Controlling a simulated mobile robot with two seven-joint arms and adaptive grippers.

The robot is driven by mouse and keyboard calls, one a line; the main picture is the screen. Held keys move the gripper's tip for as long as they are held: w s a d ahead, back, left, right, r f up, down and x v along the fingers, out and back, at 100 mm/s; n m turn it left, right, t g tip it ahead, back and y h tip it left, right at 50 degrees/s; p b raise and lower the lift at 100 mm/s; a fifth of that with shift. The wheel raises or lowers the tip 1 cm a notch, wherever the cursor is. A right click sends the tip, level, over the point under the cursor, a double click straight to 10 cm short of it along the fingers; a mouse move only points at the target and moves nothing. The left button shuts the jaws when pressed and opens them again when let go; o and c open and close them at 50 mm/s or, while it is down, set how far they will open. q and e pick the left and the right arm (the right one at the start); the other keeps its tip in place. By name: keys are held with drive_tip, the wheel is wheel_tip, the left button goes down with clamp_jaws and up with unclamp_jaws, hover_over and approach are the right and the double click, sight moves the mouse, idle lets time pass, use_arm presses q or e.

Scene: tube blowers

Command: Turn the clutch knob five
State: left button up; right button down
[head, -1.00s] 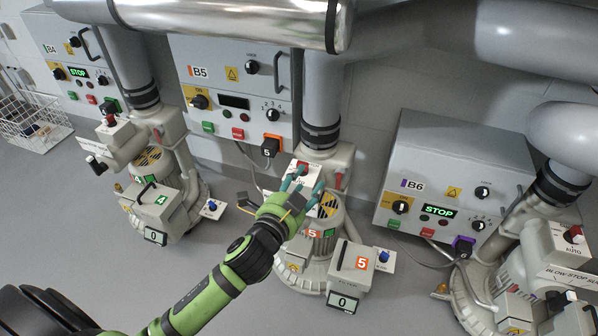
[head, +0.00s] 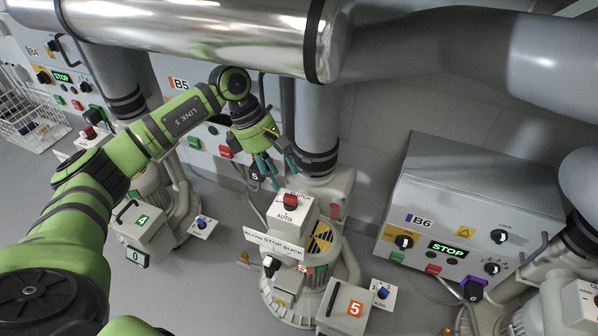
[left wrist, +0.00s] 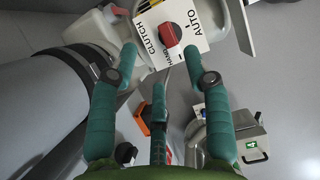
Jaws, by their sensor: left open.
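The clutch knob of blower five is a red knob (head: 290,201) on a white plate marked CLUTCH and AUTO, on top of the beige blower 5 housing (head: 285,226). It also shows in the left wrist view as a red knob (left wrist: 168,35) just beyond the fingertips, with HAND printed on its plate too. I cannot tell exactly which mark it points at. My left gripper (head: 277,170), with teal fingers, is open and empty, above and behind the knob, and apart from it. In the left wrist view its fingers (left wrist: 160,55) are spread wide. My right gripper is not in view.
The B5 control box (head: 215,130) and a grey vertical pipe (head: 317,125) stand close behind my left gripper. A shiny metal duct (head: 200,30) runs overhead. The B6 box (head: 450,215) is at right; grey floor lies between it and blower 5.

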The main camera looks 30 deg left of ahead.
sight(287, 194)
use_arm(q)
drive_tip(key=shift+s+a+f, duration=0.2)
drive_tip(key=shift+a+f, duration=0.05)
drive_tip(key=shift+a, duration=0.05)
drive_tip(key=b+x, duration=0.1)
drive_tip(key=x, duration=0.5)
drive_tip(key=shift+s, duration=0.15)
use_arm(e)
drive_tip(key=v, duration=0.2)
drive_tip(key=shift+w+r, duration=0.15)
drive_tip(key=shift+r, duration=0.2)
use_arm(q)
clamp_jaws()
